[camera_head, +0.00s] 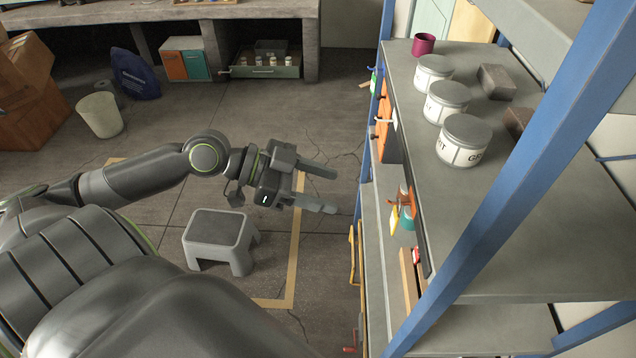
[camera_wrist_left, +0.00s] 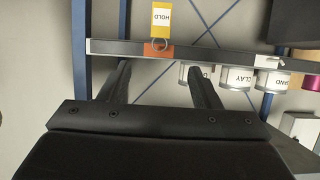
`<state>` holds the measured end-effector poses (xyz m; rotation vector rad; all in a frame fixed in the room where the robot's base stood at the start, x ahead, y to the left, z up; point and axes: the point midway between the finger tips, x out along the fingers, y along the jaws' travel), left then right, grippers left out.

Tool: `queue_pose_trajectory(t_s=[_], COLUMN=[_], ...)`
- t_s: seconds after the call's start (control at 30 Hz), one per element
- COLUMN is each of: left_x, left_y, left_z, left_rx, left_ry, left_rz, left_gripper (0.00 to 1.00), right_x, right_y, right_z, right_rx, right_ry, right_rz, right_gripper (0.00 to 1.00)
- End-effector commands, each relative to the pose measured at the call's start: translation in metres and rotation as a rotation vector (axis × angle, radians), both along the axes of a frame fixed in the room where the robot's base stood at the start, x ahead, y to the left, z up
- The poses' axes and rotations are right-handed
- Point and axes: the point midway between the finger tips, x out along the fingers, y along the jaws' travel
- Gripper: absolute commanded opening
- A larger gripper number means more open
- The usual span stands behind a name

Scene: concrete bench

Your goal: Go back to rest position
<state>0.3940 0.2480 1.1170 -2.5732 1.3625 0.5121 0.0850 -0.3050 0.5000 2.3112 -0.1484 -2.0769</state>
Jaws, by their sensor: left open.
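My left gripper (camera_head: 326,187) reaches in from the left in the head view. Its two fingers are spread apart with nothing between them, to the left of the shelf unit. In the left wrist view the open fingers (camera_wrist_left: 160,85) point toward a dark rail with an orange piece and a yellow tag marked HOLD (camera_wrist_left: 164,18). I cannot tell how far the fingertips are from that rail. My right gripper is in neither view.
The blue-framed shelf (camera_head: 590,240) stands close on the right, holding several grey-lidded jars (camera_head: 462,140), dark blocks (camera_head: 497,80) and a purple cup (camera_head: 423,44). A grey step stool (camera_head: 218,236) stands on the floor below my arm. A white bin (camera_head: 100,114) is at the left.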

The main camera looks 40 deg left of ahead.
Motion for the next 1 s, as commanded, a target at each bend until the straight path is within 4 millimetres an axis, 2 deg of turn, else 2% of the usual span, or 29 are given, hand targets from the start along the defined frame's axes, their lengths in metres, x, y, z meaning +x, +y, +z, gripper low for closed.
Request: queue_pose_trajectory(t_s=[0.4,0.47,0.57,0.67,0.8,0.87,0.9,0.97,1.0], left_x=[-0.001,0.004,0.024,0.051,0.075,0.076,0.074,0.066,0.058], left_y=[0.005,0.01,0.031,0.071,0.137,0.162,0.178,0.198,0.209], left_z=[0.002,-0.002,-0.02,-0.055,-0.129,-0.164,-0.189,-0.228,-0.254], left_rx=[-0.001,-0.001,0.0,0.007,0.038,0.058,0.073,0.098,0.118], left_ry=[0.001,0.002,0.006,0.019,0.074,0.105,0.13,0.173,0.204], left_rz=[0.007,0.029,0.121,0.28,0.532,0.629,0.691,0.777,0.829], left_gripper=[0.57,0.57,0.57,0.57,0.57,0.57,0.57,0.57,0.57], right_x=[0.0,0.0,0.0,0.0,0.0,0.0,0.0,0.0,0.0], right_y=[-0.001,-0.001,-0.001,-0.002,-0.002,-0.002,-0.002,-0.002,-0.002], right_z=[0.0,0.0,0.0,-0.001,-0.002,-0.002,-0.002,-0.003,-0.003], right_rx=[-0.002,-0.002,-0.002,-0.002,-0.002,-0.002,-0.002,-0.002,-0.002], right_ry=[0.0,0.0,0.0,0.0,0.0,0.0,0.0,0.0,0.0], right_rz=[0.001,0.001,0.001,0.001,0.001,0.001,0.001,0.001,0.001], right_gripper=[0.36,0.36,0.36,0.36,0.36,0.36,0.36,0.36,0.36])
